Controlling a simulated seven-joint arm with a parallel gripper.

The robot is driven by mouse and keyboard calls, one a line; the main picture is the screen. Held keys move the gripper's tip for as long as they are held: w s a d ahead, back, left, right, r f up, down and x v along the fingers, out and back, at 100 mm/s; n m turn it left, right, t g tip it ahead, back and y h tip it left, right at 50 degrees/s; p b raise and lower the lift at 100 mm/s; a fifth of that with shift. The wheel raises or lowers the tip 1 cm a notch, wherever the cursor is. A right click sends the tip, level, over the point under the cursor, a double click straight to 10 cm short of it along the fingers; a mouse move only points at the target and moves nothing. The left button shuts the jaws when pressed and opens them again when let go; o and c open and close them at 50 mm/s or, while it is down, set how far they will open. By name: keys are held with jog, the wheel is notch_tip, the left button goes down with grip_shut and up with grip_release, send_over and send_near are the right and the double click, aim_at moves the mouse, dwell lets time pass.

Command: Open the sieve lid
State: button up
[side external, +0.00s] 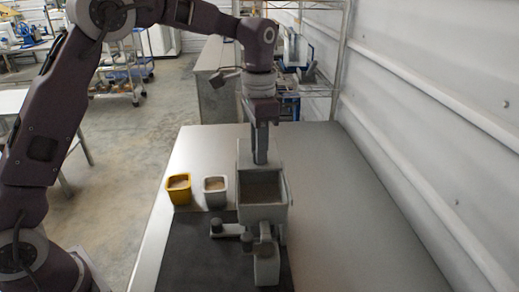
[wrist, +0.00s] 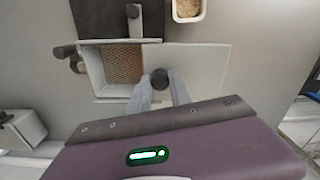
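The sieve lid (wrist: 205,68) is a flat grey plate with a dark round knob (wrist: 160,79) near its left edge in the wrist view. The lid lies to the right of the sieve's square opening, where brown mesh (wrist: 122,64) is uncovered. In the side view the grey hopper (side external: 262,214) shows its open top, and the lid is behind it, partly hidden by my fingers. My gripper (side external: 261,160) points down at the lid. In the wrist view my gripper's fingers (wrist: 161,84) are on both sides of the knob and appear closed on it.
A yellow cup (side external: 179,190) and a white cup (side external: 215,193) stand left of the hopper. A dark mat (side external: 200,257) lies at the front of the table. The table's right side (side external: 350,215) is clear up to the wall.

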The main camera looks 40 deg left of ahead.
jog(key=o, duration=0.5)
jog(key=shift+c, duration=0.2)
jog(key=shift+r, duration=0.1)
notch_tip(320, 180, up, 6)
jog(key=shift+r, duration=0.5)
jog(key=shift+s+r, duration=0.15)
jog(key=s+a+r+n+t, duration=0.1)
jog(key=s+r+n+t, duration=0.15)
jog(key=s, duration=0.55)
jog(key=s+a+r+n+t, duration=0.1)
jog(key=s+a+r, duration=0.15)
jog(key=s, duration=0.65)
jog(key=s+f+n+t, duration=0.2)
jog(key=s+f, duration=0.4)
jog(key=s, duration=0.6)
jog(key=shift+s+n, duration=0.15)
jog(key=shift+n, duration=0.4)
